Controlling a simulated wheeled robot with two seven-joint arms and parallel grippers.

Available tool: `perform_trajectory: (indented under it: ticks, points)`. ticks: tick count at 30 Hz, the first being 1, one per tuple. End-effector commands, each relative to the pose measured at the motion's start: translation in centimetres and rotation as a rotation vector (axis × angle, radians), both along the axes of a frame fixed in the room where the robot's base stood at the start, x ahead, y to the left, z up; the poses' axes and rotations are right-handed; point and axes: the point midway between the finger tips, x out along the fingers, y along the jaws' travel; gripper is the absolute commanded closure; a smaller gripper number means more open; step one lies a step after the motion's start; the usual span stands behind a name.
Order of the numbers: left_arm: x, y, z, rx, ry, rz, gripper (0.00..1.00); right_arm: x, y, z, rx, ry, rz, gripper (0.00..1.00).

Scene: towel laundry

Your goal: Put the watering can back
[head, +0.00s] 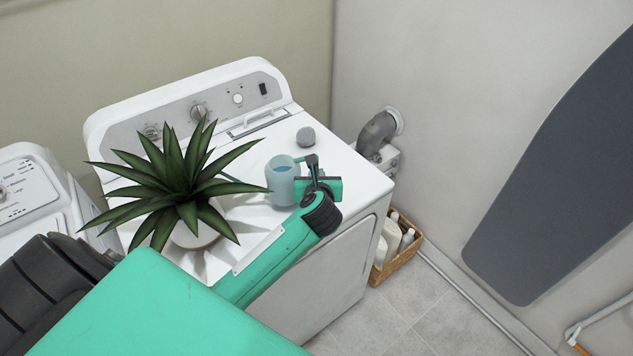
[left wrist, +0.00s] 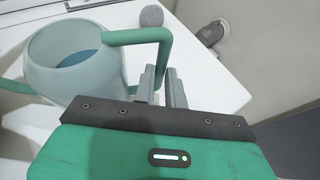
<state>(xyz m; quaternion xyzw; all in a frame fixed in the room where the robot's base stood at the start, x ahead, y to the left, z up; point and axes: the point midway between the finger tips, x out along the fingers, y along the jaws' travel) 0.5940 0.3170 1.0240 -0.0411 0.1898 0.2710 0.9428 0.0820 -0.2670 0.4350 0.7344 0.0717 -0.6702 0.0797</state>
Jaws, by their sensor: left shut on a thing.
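The watering can (head: 283,182) is pale translucent blue-green with water inside. It appears upright over the top of the white dryer, to the right of the potted plant; I cannot tell whether its base touches the surface. It also shows in the left wrist view (left wrist: 75,68), with its green handle to the right. My left gripper (head: 311,163) is shut on the handle, and its fingers also show in the left wrist view (left wrist: 160,85). The can's spout is partly hidden by leaves in the head view. My right gripper is not in view.
A spiky potted plant (head: 188,185) stands on the dryer (head: 345,177), left of the can. A grey ball (head: 306,136) lies behind the can. A wicker basket with bottles (head: 399,254) is on the floor at right. An ironing board (head: 560,190) is on the right wall.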

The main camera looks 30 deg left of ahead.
Motion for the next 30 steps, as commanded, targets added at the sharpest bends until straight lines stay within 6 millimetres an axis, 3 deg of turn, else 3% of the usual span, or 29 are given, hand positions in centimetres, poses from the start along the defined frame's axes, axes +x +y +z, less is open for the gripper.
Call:
perform_trajectory:
  ticks: [6, 17, 18, 20, 30]
  points:
    - [0.0, 0.1, -2.9, 0.003, 0.003, 0.0, 1.0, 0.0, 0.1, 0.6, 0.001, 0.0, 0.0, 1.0]
    - [0.0, 0.0, -3.3, 0.001, 0.0, 0.0, 1.0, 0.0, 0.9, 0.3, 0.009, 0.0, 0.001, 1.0]
    - [0.0, 0.0, -3.3, 0.0, 0.001, 0.0, 0.8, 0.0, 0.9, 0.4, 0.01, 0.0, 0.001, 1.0]
    - [0.0, 0.0, -3.3, 0.0, 0.002, 0.0, 0.68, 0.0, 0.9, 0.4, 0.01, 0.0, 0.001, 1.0]
    - [0.0, 0.0, -3.0, 0.001, 0.002, 0.0, 0.66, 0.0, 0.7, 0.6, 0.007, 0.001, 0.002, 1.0]
